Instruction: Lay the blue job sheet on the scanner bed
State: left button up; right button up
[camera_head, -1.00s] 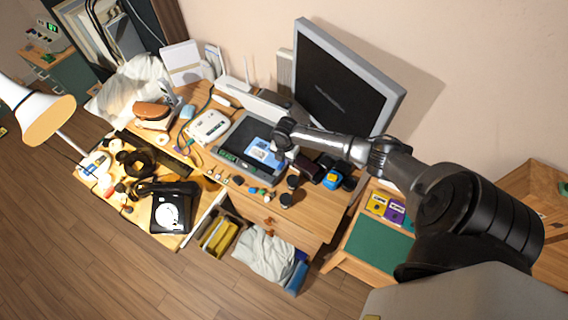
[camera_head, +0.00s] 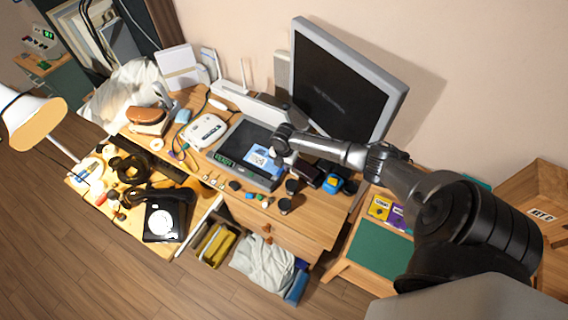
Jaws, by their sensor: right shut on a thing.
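The blue job sheet (camera_head: 259,157) is a small light-blue sheet with dark and white marks. It lies over the right part of the dark scanner bed (camera_head: 240,143). The scanner has a grey frame and a raised pale lid behind it. My right gripper (camera_head: 277,152) is at the sheet's right edge, shut on it, its fingers small and partly hidden by the wrist. I cannot tell whether the sheet is flat on the glass or slightly above it. My left gripper is not in view.
A large monitor (camera_head: 340,85) stands behind my right arm. A white device (camera_head: 205,131) is left of the scanner. Small knobs and cups (camera_head: 285,206) line the desk's front.

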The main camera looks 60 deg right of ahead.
jog(key=o, duration=0.7)
jog(key=shift+c, duration=0.2)
jog(key=shift+o, duration=1.1)
jog(key=shift+w, duration=0.15)
jog(key=shift+r, duration=0.1)
notch_tip(320, 180, up, 14)
jog(key=p, duration=0.1)
jog(key=shift+p, duration=0.3)
